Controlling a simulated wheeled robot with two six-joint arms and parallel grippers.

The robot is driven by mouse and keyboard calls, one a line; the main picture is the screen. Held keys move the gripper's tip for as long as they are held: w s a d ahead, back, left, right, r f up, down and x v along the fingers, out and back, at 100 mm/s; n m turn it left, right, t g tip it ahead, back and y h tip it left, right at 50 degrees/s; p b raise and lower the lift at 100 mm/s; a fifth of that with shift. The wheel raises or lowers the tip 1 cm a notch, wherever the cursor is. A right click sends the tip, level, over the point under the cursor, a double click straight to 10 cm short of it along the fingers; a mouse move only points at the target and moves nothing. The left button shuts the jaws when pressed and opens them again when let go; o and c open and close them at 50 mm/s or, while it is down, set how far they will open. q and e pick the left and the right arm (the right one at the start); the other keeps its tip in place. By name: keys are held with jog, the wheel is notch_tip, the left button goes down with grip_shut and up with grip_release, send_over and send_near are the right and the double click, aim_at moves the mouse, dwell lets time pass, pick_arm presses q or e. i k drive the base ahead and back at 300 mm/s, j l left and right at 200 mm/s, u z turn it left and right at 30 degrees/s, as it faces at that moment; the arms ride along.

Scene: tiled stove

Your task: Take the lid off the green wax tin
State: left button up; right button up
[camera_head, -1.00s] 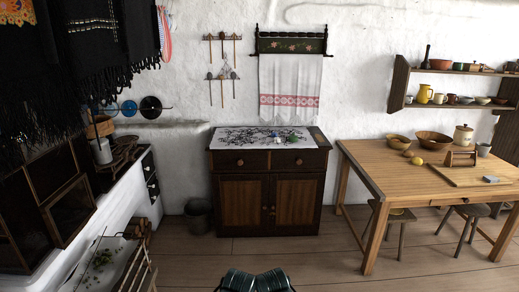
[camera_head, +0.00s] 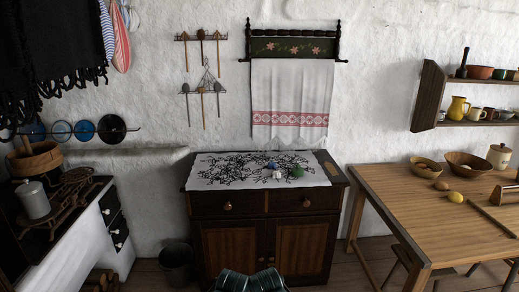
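A small green round item (camera_head: 297,171), likely the green wax tin, sits on the patterned white cloth on top of the dark wooden cabinet. It is too small to make out a lid. A white item (camera_head: 277,174) and a small bluish item (camera_head: 271,165) lie just left of it, close together. Neither of my grippers shows in the head view.
The dark cabinet (camera_head: 233,240) stands against the white wall, with a white cloth (camera_head: 215,169) on top. A bucket (camera_head: 176,262) stands at its left. The stove (camera_head: 75,240) is at left, a wooden table (camera_head: 400,205) with bowls at right. Floor shows between cabinet and table.

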aim_at(297, 170)
jog(key=i+u, duration=0.15)
jog(key=i, duration=0.45)
jog(key=i+u, duration=0.15)
jog(key=i, duration=0.45)
jog(key=i+l+u, duration=0.15)
jog(key=i, duration=1)
jog(key=z, duration=1.15)
